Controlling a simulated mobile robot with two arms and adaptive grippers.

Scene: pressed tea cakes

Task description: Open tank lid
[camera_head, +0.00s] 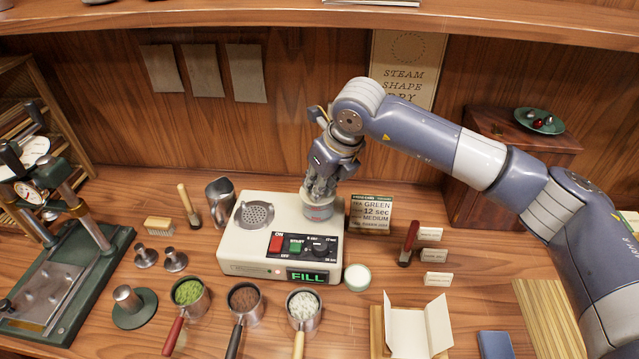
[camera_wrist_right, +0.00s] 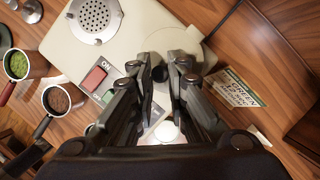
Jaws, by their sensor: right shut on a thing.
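A cream steamer (camera_head: 242,262) stands mid-table, with a perforated steam plate (camera_head: 254,214), a red switch, a green start button and a lit green FILL display. My right gripper (camera_head: 320,192) points down from above and is shut on the tank lid's knob. I cannot tell whether the lid is seated or slightly raised. My left gripper is not in view.
A metal pitcher (camera_head: 220,202) and a brush stand left of the steamer. A printed card (camera_head: 370,214) stands close right of it, and a white cup (camera_head: 357,277) near its front right corner. Several handled cups of tea stand in front. A press (camera_head: 60,285) is far left.

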